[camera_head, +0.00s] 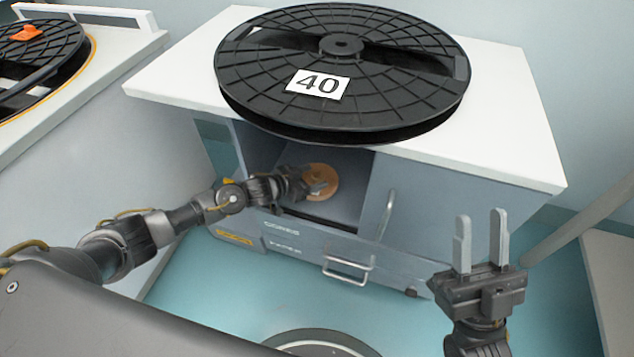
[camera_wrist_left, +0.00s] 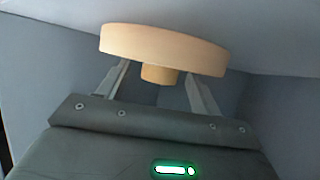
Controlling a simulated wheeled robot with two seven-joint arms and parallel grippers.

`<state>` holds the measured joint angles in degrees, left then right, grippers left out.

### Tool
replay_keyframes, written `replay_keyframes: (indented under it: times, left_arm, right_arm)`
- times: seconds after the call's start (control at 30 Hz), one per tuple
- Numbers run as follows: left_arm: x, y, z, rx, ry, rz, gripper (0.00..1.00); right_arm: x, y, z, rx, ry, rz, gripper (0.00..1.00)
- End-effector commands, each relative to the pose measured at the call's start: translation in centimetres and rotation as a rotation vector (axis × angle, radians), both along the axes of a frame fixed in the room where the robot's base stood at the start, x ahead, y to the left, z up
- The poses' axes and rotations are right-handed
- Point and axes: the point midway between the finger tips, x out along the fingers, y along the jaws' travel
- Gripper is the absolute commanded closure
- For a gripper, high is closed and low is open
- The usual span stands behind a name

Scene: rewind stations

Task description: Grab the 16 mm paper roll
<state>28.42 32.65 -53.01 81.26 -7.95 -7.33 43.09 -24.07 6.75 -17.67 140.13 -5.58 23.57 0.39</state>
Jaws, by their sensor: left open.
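A tan, disc-shaped roll (camera_head: 322,180) is in the open compartment of the grey cabinet, under the white top. I see no size marking on it. In the left wrist view the roll (camera_wrist_left: 165,48) shows edge-on as a wide disc with a narrower hub (camera_wrist_left: 160,74) towards me. My left gripper (camera_head: 317,187) reaches into the compartment at the roll. Its fingers (camera_wrist_left: 161,82) are open, one on each side of the hub with gaps visible; their tips are hidden by the disc. My right gripper (camera_head: 480,228) is open and empty, right of the cabinet front.
A black reel (camera_head: 410,80) marked 40 lies on the white tabletop (camera_head: 510,130). The cabinet has a door handle (camera_head: 387,215) right of the opening and a drawer handle (camera_head: 348,268) below it. Another reel (camera_head: 40,45) is at far left. Teal floor (camera_head: 430,315) is clear in front.

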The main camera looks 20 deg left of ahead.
Motion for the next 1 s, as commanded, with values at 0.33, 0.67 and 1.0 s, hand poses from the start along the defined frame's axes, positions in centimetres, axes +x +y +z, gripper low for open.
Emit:
replay_keyframes:
  times: [0.33, 0.67, 1.0]
  left_arm:
    - [0.0, 0.0, 0.1, -0.001, -0.001, -0.001, 0.64]
    - [0.0, 0.0, 0.1, -0.002, -0.001, -0.001, 0.89]
    - [0.0, 0.0, 1.5, -0.003, -0.003, -0.002, 0.89]
  right_arm:
    - [0.0, 0.0, 0.0, -0.001, 0.003, 0.000, 0.64]
    - [0.0, 0.0, 0.0, -0.001, 0.004, 0.001, 0.64]
    - [0.6, 0.8, -0.3, -0.042, 0.081, 0.015, 0.64]
